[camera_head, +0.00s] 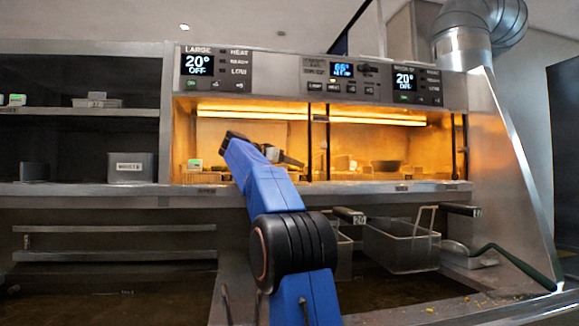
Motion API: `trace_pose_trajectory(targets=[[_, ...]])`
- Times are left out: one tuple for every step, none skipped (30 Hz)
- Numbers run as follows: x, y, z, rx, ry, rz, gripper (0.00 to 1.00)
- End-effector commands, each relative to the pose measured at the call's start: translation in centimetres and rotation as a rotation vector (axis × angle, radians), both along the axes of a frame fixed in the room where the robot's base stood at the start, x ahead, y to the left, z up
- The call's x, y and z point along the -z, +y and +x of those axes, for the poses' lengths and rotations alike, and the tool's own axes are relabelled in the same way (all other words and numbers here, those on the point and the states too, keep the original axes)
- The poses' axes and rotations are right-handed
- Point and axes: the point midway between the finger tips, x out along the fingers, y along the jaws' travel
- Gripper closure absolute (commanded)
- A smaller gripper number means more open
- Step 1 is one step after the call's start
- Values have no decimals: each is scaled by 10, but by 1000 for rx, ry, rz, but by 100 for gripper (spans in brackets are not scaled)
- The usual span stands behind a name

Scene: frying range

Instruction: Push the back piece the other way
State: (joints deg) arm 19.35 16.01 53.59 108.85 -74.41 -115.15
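I cannot tell which is the back piece. A dark round dish (386,166) stands further right. A small white and green box (195,164) stands at the bay's left.
A dark upright post (327,150) divides the bay near my gripper. A steel ledge (400,187) runs along its front. Wire fry baskets (402,247) hang below, with a green-handled tool (515,266) to their right. A grey bin (130,168) stands on the left shelf.

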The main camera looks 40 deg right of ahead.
Motion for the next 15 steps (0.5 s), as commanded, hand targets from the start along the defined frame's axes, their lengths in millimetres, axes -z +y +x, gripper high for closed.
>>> trace_pose_trajectory(targets=[[1, 0, 1, 0, 2, 1, 39], [1, 0, 1, 0, 2, 1, 39], [1, 0, 1, 0, 2, 1, 39], [1, 0, 1, 0, 2, 1, 39], [1, 1, 1, 0, 2, 1, 39], [1, 2, 1, -1, 2, 1, 39], [0, 3, 1, -1, 2, 1, 39], [0, 5, 1, -1, 2, 1, 39], [-1, 9, 1, -2, 2, 1, 39], [-2, 12, 1, -2, 1, 1, 39], [-3, 16, 0, -2, 1, 0, 39], [-5, 22, 0, -2, 1, 0, 39], [-6, 28, 0, -3, -1, 0, 39], [-7, 33, -1, -3, -1, -1, 39], [-8, 41, -1, -3, 0, 0, 39]])
